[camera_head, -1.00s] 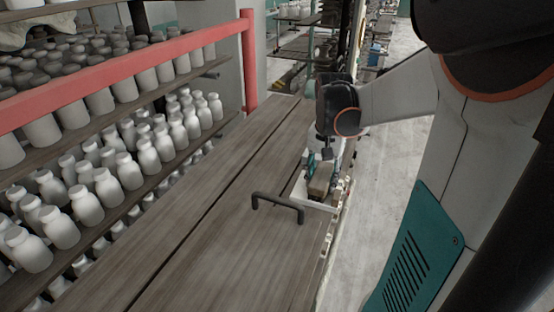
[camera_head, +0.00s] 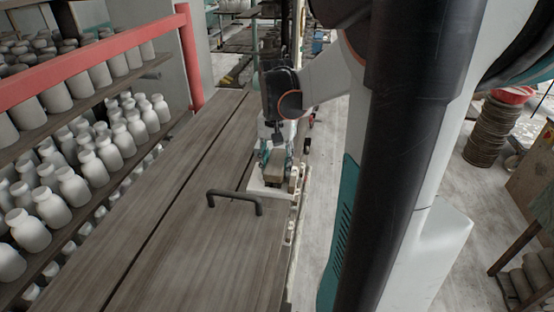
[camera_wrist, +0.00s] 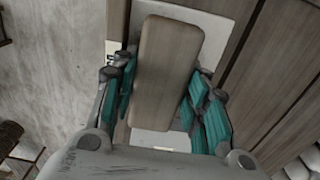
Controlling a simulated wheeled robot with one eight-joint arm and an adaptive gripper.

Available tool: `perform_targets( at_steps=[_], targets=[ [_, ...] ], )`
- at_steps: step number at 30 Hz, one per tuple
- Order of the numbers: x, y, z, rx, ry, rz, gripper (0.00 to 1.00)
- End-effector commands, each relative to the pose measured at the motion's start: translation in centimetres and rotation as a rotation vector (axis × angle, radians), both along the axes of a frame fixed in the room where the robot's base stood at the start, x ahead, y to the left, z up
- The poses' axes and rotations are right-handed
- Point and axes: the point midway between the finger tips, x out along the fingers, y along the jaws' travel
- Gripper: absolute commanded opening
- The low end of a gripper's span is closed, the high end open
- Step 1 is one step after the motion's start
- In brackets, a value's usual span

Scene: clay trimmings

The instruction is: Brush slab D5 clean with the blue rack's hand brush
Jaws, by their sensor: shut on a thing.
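My gripper (camera_head: 277,152) is at the right edge of the long wooden table. Its teal fingers, in the wrist view (camera_wrist: 165,88), are shut on a tan wooden block with rounded corners, which looks like the back of the hand brush (camera_wrist: 168,55). The brush also shows in the head view (camera_head: 273,174). Its bristles are hidden. Below it lies a flat white slab (camera_head: 262,188), whose far and near parts show around the brush in the wrist view (camera_wrist: 205,20). No label D5 is readable. I cannot tell whether the brush touches the slab.
A dark bar handle (camera_head: 234,194) stands on the wooden table (camera_head: 190,250), left of the slab. A rack with a red rail (camera_head: 105,52) and several pale bottles (camera_head: 112,152) lines the left. Stacked round items (camera_head: 490,130) stand at the right.

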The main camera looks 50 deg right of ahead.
Motion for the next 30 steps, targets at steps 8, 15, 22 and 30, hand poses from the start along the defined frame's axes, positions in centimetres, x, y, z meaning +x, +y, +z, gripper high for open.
perform_targets(
  at_steps=[8, 15, 22, 30],
  targets=[
    [-0.6, 1.1, 0.1, 0.0, 0.0, 0.001, 0.22],
    [-1.4, 2.4, 0.0, 0.0, 0.0, 0.001, 0.22],
    [-2.0, 3.5, -0.1, 0.0, 0.0, 0.001, 0.22],
    [-1.3, 2.3, -0.3, 0.0, 0.0, -0.001, 0.22]
  ],
)
